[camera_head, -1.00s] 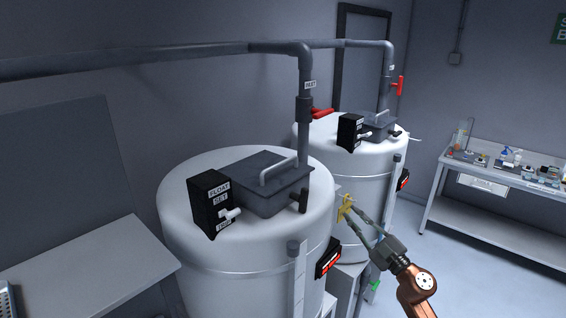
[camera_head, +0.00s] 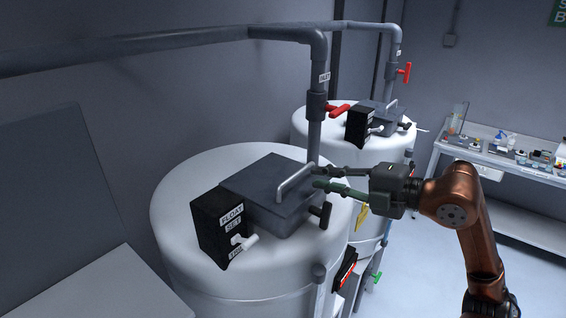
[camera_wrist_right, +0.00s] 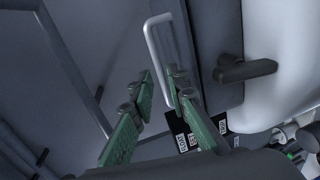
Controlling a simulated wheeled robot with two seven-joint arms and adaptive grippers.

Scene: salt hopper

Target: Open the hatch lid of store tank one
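The near white tank (camera_head: 185,185) has a grey hatch lid (camera_head: 262,187) on top, lying closed. A pale bar handle (camera_head: 294,184) rises from the lid; it also shows in the right wrist view (camera_wrist_right: 155,50). A dark latch knob (camera_head: 319,213) sits at the lid's right edge and shows in the wrist view (camera_wrist_right: 245,71). My right gripper (camera_head: 318,178) is open at the far right end of the handle. In the wrist view the handle lies between its two green fingers (camera_wrist_right: 160,85), which stand apart. Whether they touch it, I cannot tell. My left gripper is not in view.
A black float-set box (camera_head: 222,228) with a white lever stands left of the lid. A grey pipe (camera_head: 316,140) with a red valve handle (camera_head: 338,111) rises behind. A second white tank (camera_head: 313,128) and a bench with small items (camera_head: 500,160) stand farther back.

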